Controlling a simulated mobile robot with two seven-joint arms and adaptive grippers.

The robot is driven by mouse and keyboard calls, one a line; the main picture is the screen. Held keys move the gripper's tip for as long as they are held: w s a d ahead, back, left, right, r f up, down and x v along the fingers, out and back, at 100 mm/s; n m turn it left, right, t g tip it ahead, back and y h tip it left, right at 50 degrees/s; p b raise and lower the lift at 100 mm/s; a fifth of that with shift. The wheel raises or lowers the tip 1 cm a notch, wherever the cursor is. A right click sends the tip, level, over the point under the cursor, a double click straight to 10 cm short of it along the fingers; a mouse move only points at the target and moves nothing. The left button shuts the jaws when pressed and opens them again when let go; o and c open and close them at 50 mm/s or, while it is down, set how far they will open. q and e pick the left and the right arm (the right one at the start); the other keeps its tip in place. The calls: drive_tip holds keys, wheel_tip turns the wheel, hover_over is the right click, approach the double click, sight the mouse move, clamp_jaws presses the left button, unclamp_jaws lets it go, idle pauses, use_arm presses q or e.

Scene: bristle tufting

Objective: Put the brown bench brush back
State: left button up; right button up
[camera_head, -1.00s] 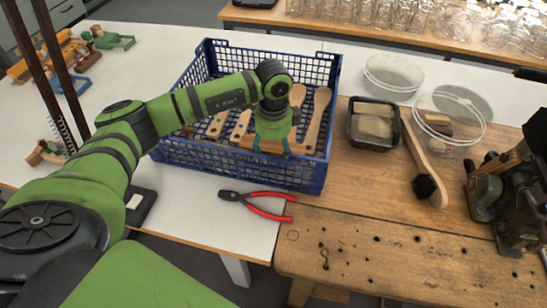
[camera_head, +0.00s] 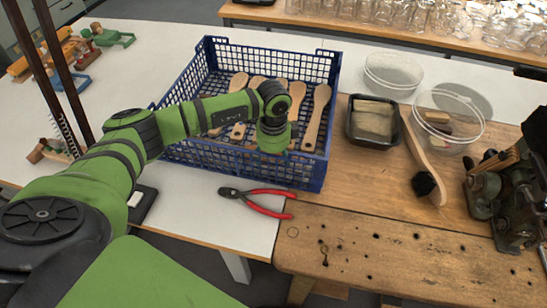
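My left gripper (camera_head: 273,143) points down into the blue crate (camera_head: 240,162), just behind its front wall. Its fingertips are hidden, so I cannot tell whether they are open or shut. Several wooden brushes or handles lie in the crate; a pale one (camera_head: 317,112) leans at its right side. I cannot tell which of them is the brown bench brush, and whatever is under my gripper is hidden. A separate brush (camera_head: 428,172) with a wooden handle and black bristles lies on the wooden bench to the right. My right gripper is not in view.
Red-handled pliers (camera_head: 262,200) lie in front of the crate. A dark tray with pale blocks (camera_head: 350,125), two clear round dishes (camera_head: 393,73) and a dark vise-like machine (camera_head: 505,195) stand to the right. The front of the wooden bench is mostly clear.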

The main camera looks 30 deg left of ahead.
use_arm(q)
drive_tip(key=shift+r, duration=0.25)
drive_tip(key=shift+w+r, duration=0.1)
drive_tip(key=shift+r, duration=0.25)
wheel_tip(320, 180, up, 11)
drive_tip(key=b, duration=0.1)
drive_tip(key=shift+b, duration=0.3)
